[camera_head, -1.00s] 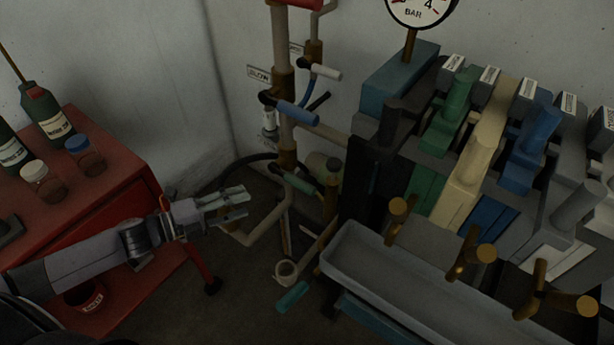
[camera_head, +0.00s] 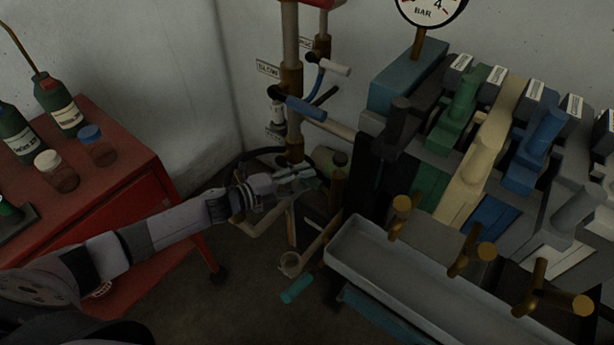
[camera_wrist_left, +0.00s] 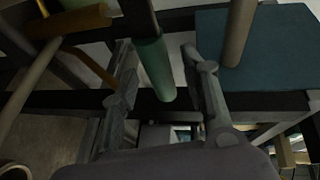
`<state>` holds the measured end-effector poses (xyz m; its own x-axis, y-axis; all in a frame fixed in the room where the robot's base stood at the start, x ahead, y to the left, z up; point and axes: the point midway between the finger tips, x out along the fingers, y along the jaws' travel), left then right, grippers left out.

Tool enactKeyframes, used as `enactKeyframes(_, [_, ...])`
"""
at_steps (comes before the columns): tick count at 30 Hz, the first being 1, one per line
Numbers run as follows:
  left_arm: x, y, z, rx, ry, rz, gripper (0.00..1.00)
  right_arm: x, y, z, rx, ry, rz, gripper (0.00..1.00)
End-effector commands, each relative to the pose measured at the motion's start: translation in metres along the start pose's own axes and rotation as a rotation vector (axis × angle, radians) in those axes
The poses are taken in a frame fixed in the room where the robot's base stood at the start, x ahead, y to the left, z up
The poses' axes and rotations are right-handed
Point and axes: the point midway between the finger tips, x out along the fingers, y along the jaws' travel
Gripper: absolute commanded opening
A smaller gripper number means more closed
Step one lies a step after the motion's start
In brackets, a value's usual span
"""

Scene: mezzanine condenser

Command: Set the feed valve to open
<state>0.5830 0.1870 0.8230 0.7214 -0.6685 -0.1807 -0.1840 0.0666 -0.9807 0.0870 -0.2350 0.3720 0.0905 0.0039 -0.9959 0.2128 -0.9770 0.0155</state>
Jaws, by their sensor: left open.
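A green-sleeved lever handle (camera_wrist_left: 157,68) shows in the left wrist view between the two fingers of my left gripper (camera_wrist_left: 165,85). The fingers are apart, one on each side of the handle, and a gap shows beside it. In the head view my left gripper (camera_head: 308,179) is at the low pipework, and its fingers cover most of this handle. I cannot read a label that names the feed valve. A second, teal handle (camera_head: 296,289) sits lower, near the floor. My right gripper is not in view.
Blue (camera_head: 304,108) and white (camera_head: 335,67) lever handles stick out from the upright pipe above my gripper. A grey trough (camera_head: 400,285) and coloured levers stand to the right. A red cabinet (camera_head: 110,200) with bottles and jars stands left.

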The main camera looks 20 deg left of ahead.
Motion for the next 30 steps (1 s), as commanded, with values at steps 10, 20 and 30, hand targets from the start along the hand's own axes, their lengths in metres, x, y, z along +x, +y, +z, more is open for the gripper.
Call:
enactKeyframes(10, [0.018, 0.000, 0.000, 0.001, 0.001, 0.001, 0.41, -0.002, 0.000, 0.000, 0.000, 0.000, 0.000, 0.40])
enactKeyframes(20, [0.017, 0.000, 0.000, 0.000, 0.000, 0.001, 0.29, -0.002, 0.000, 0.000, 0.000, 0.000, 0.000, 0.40])
enactKeyframes(30, [0.017, 0.000, 0.000, 0.000, 0.000, 0.001, 0.07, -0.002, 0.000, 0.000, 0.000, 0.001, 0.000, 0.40])
